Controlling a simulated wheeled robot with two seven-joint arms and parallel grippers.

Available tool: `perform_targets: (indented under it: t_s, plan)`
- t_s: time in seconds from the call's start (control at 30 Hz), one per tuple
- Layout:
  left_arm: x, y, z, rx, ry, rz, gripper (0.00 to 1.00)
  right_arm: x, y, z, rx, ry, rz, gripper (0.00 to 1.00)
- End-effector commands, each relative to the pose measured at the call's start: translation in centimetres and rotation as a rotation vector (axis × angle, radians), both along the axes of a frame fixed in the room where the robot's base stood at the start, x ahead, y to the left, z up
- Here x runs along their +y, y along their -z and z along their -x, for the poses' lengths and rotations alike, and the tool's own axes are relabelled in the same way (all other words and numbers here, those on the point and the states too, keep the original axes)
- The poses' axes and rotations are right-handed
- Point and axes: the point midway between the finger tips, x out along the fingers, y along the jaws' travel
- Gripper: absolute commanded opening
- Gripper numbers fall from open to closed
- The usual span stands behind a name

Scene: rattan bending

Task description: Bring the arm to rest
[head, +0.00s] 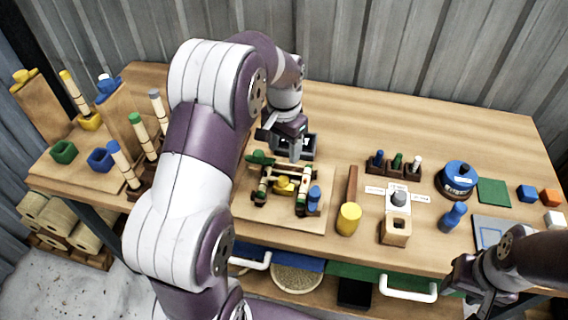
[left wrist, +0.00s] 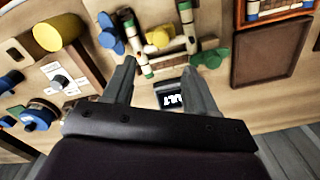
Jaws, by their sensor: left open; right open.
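My left arm reaches across the middle of the workbench in the head view. Its gripper (head: 290,150) hangs above the bench just behind a wooden board (head: 270,210) that carries striped rods and green, yellow and blue knobs. In the left wrist view the two fingers of the left gripper (left wrist: 160,85) are spread apart with nothing between them. A black block with white lettering (left wrist: 170,98) shows below the gap. My right gripper (head: 470,285) is at the lower right, near the bench's front edge, and looks open and empty.
Upright striped rods and wooden panels (head: 45,103) fill the left end. The back right of the bench (head: 420,125) is clear.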

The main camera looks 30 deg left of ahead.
Motion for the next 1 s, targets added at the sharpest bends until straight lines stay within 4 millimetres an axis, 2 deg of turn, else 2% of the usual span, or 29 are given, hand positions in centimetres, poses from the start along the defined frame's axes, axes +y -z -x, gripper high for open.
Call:
perform_targets:
  t_s: [0.03, 0.17, 0.6, 0.67, 0.77, 0.87, 1.0]
  plan:
    - [0.0, -0.8, 0.0, -0.001, 0.000, -0.001, 0.57, 0.0, -0.3, 0.0, -0.001, 0.000, 0.000, 0.43]
    - [0.0, -1.5, 0.0, 0.000, 0.000, 0.000, 0.57, 0.0, -0.4, 0.0, -0.001, 0.000, 0.000, 0.43]
    - [0.0, -1.5, 0.0, 0.000, -0.005, 0.000, 0.57, 0.0, -0.3, 0.0, -0.001, 0.000, 0.000, 0.43]
    - [0.1, -1.3, -0.6, -0.032, -0.049, -0.005, 0.57, 0.0, -0.3, 0.0, -0.001, 0.000, 0.000, 0.43]
    - [-0.4, 0.6, 1.5, -0.045, -0.151, -0.003, 0.57, 0.0, -0.3, 0.0, -0.001, 0.000, 0.000, 0.43]
    - [-2.1, 1.4, 5.3, -0.071, -0.232, 0.000, 0.57, 0.0, -0.4, 0.0, -0.001, 0.000, 0.000, 0.43]
    - [-4.7, 1.8, 11.4, -0.099, -0.280, 0.009, 0.57, 0.0, -0.4, 0.0, -0.001, 0.000, 0.000, 0.43]
